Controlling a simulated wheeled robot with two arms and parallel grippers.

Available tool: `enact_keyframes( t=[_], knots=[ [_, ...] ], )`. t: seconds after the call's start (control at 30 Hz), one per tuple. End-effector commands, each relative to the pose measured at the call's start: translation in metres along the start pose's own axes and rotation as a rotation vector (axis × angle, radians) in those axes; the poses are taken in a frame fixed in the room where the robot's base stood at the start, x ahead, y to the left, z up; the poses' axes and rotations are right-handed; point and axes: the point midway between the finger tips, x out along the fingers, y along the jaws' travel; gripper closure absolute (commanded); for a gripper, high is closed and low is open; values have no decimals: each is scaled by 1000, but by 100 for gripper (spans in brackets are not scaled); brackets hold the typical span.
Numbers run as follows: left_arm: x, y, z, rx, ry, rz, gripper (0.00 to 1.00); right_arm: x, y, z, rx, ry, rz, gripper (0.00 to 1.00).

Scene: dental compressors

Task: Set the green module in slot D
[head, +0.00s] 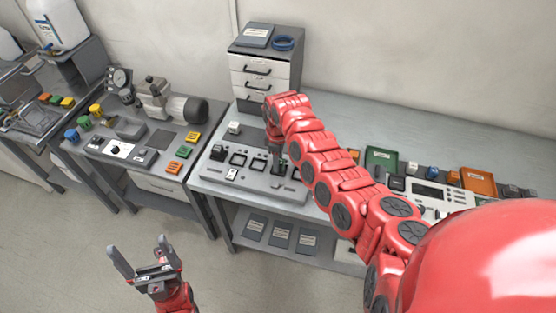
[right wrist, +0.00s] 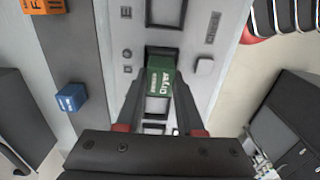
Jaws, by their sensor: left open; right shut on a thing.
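My right gripper (right wrist: 160,108) is shut on the green module (right wrist: 160,80), which has white lettering on its top. The module is over the light grey panel (right wrist: 200,100), in the row of dark square slots. An empty slot (right wrist: 164,12) shows beyond it and part of another shows between my fingers. In the head view my right gripper (head: 277,160) points down at the panel (head: 240,178); the module is not clearly visible there. My left gripper (head: 146,260) is open and empty, over the floor.
A drawer unit (head: 264,72) stands behind the panel on the bench. A blue block (right wrist: 71,97) and an orange block (right wrist: 42,6) lie beside the panel. A compressor (head: 172,102) is on the left bench. Green (head: 381,159) and orange (head: 478,181) trays are at the right.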

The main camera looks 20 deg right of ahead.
Motion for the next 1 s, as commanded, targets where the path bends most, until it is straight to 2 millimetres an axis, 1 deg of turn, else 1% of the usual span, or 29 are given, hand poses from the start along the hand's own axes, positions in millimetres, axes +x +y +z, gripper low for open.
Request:
enact_keyframes(
  t=[0.17,0.93,0.97,1.0],
  knots=[
    [-3,0,0,0,0,0,9,6,0,0,0,-1,-1,100],
    [-4,0,1,0,0,0,9,9,0,0,0,0,0,100],
    [-4,0,1,0,0,0,9,9,0,0,0,0,0,58],
    [-4,0,1,0,0,0,9,9,0,0,0,0,0,51]
  ],
)
